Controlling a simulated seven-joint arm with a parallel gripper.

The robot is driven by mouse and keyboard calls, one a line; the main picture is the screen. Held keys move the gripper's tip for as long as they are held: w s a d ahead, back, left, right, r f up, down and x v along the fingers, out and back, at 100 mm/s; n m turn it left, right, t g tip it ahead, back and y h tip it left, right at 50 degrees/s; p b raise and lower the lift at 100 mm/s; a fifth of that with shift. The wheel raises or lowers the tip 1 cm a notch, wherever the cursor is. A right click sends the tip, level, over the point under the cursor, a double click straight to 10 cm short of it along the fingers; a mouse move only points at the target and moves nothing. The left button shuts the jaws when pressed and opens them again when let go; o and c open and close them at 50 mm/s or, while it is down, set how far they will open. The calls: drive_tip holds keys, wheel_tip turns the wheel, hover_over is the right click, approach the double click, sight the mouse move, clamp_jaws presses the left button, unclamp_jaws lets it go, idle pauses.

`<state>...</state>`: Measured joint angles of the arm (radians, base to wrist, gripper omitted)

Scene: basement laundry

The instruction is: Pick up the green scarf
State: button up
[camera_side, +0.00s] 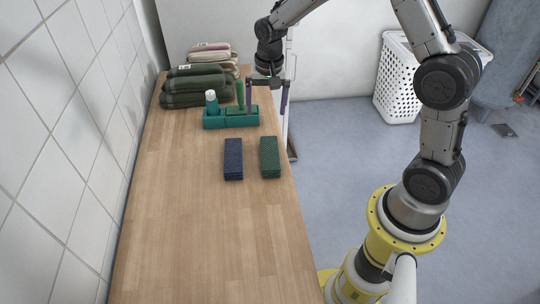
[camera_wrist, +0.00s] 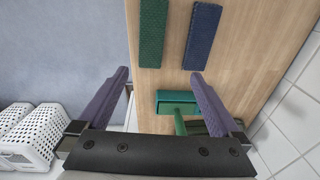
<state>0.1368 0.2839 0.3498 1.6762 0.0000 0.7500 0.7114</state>
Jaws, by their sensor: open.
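The green scarf (camera_side: 270,157) is a narrow folded strip lying flat near the wooden counter's right edge in the side view. A similar dark blue folded strip (camera_side: 233,159) lies to its left, with a gap between them. In the wrist view the green scarf (camera_wrist: 152,35) is at top centre and the blue strip (camera_wrist: 202,38) is to its right. My gripper (camera_side: 266,95) is open and empty, raised near the far part of the counter, behind and apart from the scarf. Its two purple fingers (camera_wrist: 160,76) show in the wrist view.
A teal caddy (camera_side: 230,121) holds a white-capped bottle (camera_side: 211,103) and an upright green handle (camera_side: 240,95), close to my gripper. Folded textiles (camera_side: 193,90) are stacked behind it. The near counter (camera_side: 205,235) is clear. A tiled wall (camera_side: 70,130) borders the left; a white basket (camera_side: 397,85) stands on the floor.

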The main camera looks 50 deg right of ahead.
drive_tip(key=g, duration=0.1)
hover_over(270, 151)
wheel_tip(270, 151, down, 11)
drive_tip(key=shift+f, duration=0.2)
drive_tip(key=shift+s+a+f, duration=0.1)
drive_tip(key=shift+f, duration=2.9)
drive_tip(key=c, duration=1.4)
drive_tip(key=shift+r, duration=0.15)
